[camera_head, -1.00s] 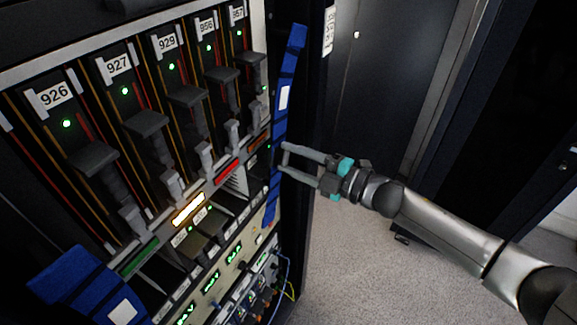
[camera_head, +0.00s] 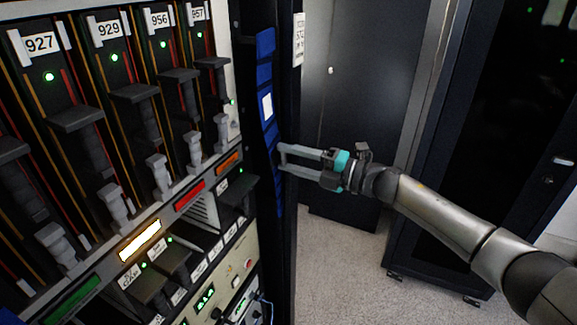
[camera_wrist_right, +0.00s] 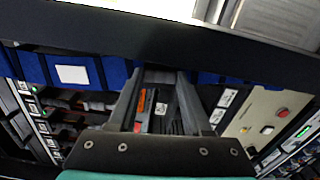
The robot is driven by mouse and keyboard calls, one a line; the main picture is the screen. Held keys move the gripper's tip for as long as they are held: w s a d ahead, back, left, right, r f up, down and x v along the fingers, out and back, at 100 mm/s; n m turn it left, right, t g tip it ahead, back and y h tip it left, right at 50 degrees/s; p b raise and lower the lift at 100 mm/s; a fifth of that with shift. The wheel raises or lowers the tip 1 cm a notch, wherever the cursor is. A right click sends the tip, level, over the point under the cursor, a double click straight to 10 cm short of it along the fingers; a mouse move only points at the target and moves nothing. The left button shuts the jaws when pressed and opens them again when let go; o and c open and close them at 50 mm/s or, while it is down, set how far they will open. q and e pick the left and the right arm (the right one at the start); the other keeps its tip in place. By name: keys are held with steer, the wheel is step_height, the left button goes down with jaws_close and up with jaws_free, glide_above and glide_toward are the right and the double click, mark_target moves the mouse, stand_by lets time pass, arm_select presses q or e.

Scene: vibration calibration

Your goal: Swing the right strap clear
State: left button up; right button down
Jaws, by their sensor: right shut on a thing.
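The right strap (camera_head: 265,73) is a blue segmented band with a white label, hanging upright along the right edge of the rack in the head view. My right gripper (camera_head: 283,158) is shut on its lower half, coming in from the right. In the right wrist view the strap (camera_wrist_right: 110,70) runs across the picture and passes behind the fingertips (camera_wrist_right: 160,78), which hide part of it. My left gripper is not in view.
The rack (camera_head: 165,205) fills the left, with numbered modules, grey levers and lit indicators. A dark side panel (camera_head: 288,80) stands just right of the strap. A dark cabinet (camera_head: 495,150) stands at the right. Speckled floor (camera_head: 340,270) lies open below my right arm.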

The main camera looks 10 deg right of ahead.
steer(key=shift+w+d, duration=0.15)
steer(key=shift+d, duration=0.05)
steer(key=shift+c, duration=1.6)
jaws_free()
steer(key=shift+a, duration=0.1)
steer(key=b+v, duration=0.2)
steer(key=v, duration=1.3)
steer(key=shift+r, duration=0.1)
